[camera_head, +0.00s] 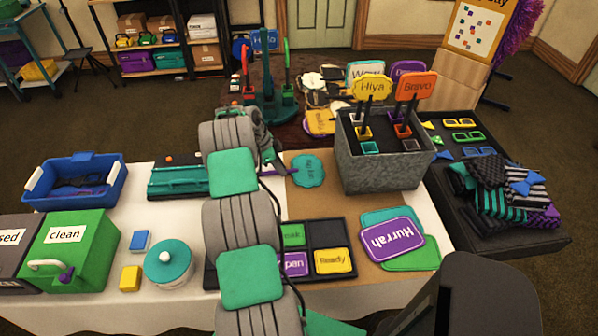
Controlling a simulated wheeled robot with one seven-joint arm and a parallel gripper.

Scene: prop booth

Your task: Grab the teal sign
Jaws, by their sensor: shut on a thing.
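The teal sign (308,171) has a scalloped edge and dark lettering, turned on its side. It shows over the left part of the brown mat (340,207), to the left of the grey bin. A dark purple handle reaches left from it toward my gripper (272,164). My gripper is at the far end of my grey and teal arm and is shut on the sign's handle. The fingertips are small and partly hidden, and I cannot tell whether the sign touches the mat.
A grey bin (385,165) holds upright yellow and orange signs. A dark compartment tray (325,235) and a purple sign (391,236) lie nearer. A blue tub (75,180), green box (75,250) and teal-lidded jar (168,262) stand left. A dark table (500,245) adjoins right.

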